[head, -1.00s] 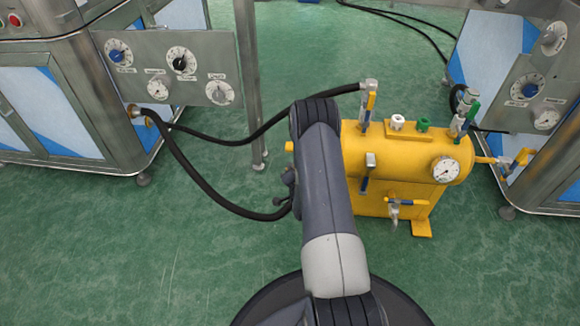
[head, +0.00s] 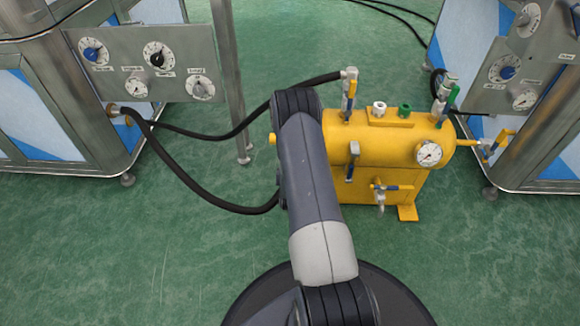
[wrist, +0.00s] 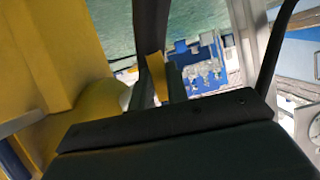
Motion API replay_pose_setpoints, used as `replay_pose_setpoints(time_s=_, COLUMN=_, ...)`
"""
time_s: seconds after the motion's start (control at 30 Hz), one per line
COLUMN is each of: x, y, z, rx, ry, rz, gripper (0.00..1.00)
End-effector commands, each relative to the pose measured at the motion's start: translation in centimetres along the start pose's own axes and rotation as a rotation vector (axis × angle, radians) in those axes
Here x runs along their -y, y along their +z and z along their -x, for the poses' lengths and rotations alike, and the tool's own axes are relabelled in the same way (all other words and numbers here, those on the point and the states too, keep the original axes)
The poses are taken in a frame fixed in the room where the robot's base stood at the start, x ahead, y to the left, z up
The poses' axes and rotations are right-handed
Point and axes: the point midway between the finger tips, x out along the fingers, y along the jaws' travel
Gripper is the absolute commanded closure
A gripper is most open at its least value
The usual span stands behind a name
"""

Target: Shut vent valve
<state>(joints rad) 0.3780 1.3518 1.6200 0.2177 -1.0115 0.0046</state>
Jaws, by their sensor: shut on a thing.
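My gripper (wrist: 161,82) is shut on a yellow handle (wrist: 156,70) in the wrist view. I cannot tell from the picture which valve this handle belongs to. In the head view my gripper is hidden behind my own arm, at the left part of the yellow tank (head: 390,140). The tank bears several lever valves: one with a yellow and blue lever (head: 350,98) on top left, a green-levered one (head: 447,105) on top right, one with an upright lever (head: 351,165) on the front, and a low one with a level lever (head: 388,187). None is labelled legibly.
A pressure gauge (head: 429,153) is on the tank's right front. Black hoses (head: 190,188) run from the left machine (head: 75,130) toward the tank and pass behind my arm. A right machine (head: 535,110) stands close to the tank. The green floor in front is clear.

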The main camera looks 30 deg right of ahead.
Motion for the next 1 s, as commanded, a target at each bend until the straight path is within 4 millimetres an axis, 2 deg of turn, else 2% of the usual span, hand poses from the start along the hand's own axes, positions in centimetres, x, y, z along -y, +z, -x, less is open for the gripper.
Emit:
replay_pose_setpoints(time_s=0.67, x=-0.54, y=0.03, z=0.02, rx=0.000, ry=0.024, rz=0.053, gripper=1.00)
replay_pose_setpoints(time_s=0.7, x=-0.55, y=0.03, z=0.02, rx=0.001, ry=0.024, rz=0.053, gripper=0.81)
replay_pose_setpoints(time_s=0.93, x=-0.48, y=0.01, z=0.01, rx=0.000, ry=0.023, rz=0.052, gripper=0.63)
replay_pose_setpoints(time_s=1.0, x=-0.47, y=0.00, z=0.01, rx=0.000, ry=0.022, rz=0.052, gripper=0.63)
